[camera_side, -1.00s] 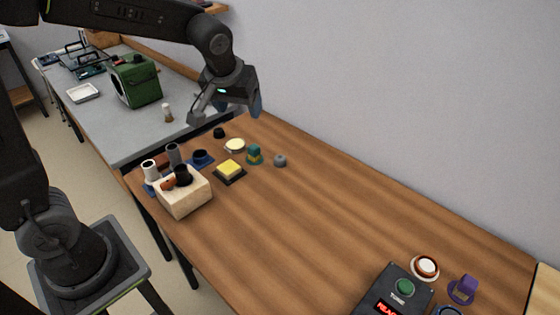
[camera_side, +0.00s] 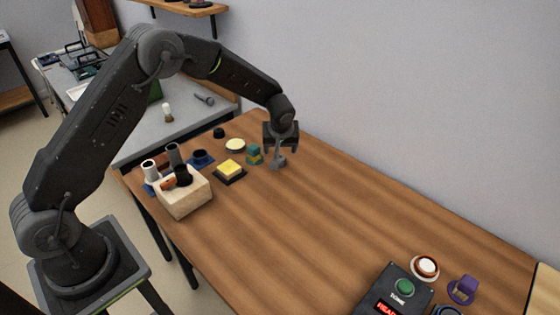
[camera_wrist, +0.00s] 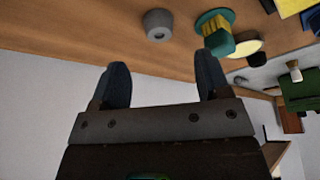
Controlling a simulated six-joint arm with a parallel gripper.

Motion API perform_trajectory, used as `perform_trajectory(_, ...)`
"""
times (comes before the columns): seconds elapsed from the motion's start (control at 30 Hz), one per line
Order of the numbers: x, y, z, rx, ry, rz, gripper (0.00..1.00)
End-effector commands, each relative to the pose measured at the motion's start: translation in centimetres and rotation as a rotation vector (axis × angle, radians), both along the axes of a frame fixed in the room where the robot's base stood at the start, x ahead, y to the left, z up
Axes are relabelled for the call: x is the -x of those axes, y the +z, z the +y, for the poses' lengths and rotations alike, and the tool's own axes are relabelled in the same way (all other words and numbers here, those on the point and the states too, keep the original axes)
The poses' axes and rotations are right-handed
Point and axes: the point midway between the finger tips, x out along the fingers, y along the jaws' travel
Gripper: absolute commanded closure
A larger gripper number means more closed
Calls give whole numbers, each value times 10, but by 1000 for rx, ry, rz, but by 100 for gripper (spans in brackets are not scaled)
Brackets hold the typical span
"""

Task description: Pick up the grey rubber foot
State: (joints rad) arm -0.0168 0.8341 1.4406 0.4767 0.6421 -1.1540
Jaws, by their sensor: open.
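The grey rubber foot (camera_wrist: 158,25) is a small round grey piece with a hollow in its top, standing on the wooden bench in the wrist view. In the side view it is hard to separate from the grey parts of my gripper in front of it. My gripper (camera_side: 281,150) is low over the bench at that spot, pointing down. In the wrist view my gripper (camera_wrist: 162,65) is open, with nothing between its two fingers. The foot lies beyond the fingertips, roughly in line with the gap, apart from them.
A pale wooden block (camera_side: 184,193) stands farther left. The bench middle is clear; a dark tester box (camera_side: 393,291) is front right.

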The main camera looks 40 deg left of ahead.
Motion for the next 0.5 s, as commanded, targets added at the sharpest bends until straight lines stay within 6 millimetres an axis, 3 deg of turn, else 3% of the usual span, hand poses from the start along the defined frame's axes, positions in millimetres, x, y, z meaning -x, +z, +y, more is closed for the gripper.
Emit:
perform_trajectory(0.1,-5,-17,5,0,-1,0,30)
perform_trajectory(0.33,-10,-30,10,-1,0,1,30)
perform_trajectory(0.5,-20,-52,20,0,1,1,30)
